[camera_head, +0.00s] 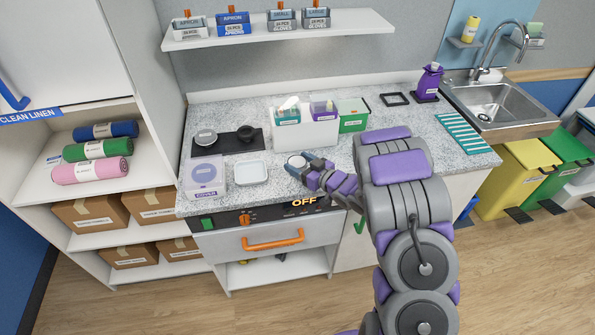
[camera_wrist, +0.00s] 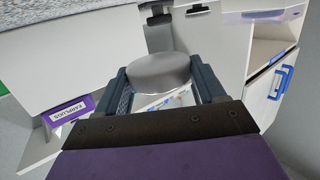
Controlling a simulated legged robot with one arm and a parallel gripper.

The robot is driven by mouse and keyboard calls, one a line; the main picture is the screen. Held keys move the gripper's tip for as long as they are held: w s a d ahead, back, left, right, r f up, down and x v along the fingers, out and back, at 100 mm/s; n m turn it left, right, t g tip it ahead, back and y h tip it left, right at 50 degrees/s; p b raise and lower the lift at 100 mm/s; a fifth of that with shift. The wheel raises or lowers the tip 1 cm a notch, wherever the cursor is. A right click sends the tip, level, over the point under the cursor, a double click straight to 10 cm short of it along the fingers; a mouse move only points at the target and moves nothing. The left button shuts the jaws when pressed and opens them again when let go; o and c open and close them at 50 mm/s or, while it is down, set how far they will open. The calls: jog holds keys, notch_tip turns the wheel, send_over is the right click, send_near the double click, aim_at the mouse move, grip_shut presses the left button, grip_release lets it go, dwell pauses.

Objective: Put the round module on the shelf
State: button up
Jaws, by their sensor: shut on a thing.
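The round module (camera_head: 297,161) is a small pale grey disc above the front of the speckled counter. My gripper (camera_head: 304,168) is shut on it. In the wrist view the grey round module (camera_wrist: 160,70) sits between both fingers of my gripper (camera_wrist: 163,84), one on each side. A white wall shelf (camera_head: 345,41) hangs above the back of the counter and bears several labelled boxes. A white open linen shelf unit (camera_head: 45,168) stands at the left. The head view does not clearly show the gap between the module and the counter.
A clear box labelled COVER (camera_head: 205,178), a white tray (camera_head: 251,173) and a black mat (camera_head: 222,148) with round items lie left of my gripper. A white bin (camera_head: 305,135) stands behind it. An OFF panel (camera_head: 304,202) is below the counter edge.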

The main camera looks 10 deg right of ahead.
aim_at(300, 158)
jog(key=w, duration=0.3)
jog(key=shift+w+f, duration=0.1)
jog(key=shift+w, duration=0.05)
notch_tip(300, 158, down, 2)
jog(key=shift+w+f+b, duration=0.1)
jog(key=shift+w+b, duration=0.05)
jog(key=shift+b, duration=0.45)
jog(key=shift+f, duration=0.85)
jog(key=shift+w+f+b, duration=0.15)
jog(key=shift+f+b, duration=0.35)
jog(key=shift+f, duration=0.75)
jog(key=shift+f, duration=0.1)
jog(key=o, duration=1.1)
jog(key=shift+f+b, duration=0.2)
jog(key=shift+b, duration=0.15)
